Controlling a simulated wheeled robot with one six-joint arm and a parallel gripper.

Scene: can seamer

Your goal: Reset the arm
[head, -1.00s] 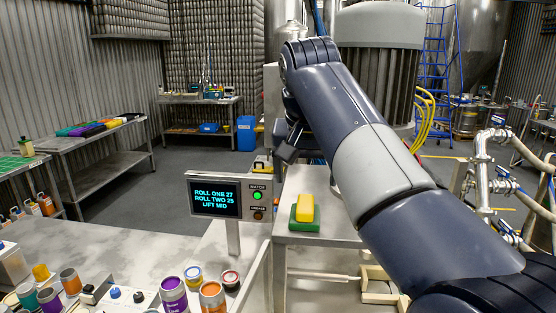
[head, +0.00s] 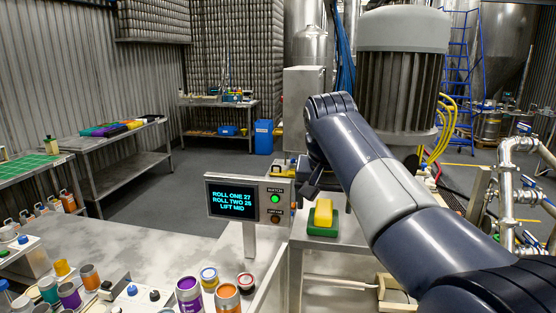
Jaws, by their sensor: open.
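My arm reaches from the lower right corner up and left across the right half of the head view, with its bent joint high near the middle. My gripper (head: 308,188) hangs below that joint as a small dark shape. It is open, and nothing shows in it. It is above and left of a yellow block on a green base (head: 322,216), apart from it. The display panel (head: 234,200) stands left of the gripper and reads "ROLL ONE 27, ROLL TWO 25, LIFT MID". A green light is lit beside its screen.
Several cans, including a purple one (head: 189,296) and an orange one (head: 227,298), stand on the near counter (head: 150,243). A large motor-like machine (head: 398,75) stands behind my arm. Yellow hoses (head: 442,125) and steel pipes (head: 508,180) are at right. Open floor (head: 150,205) lies at left.

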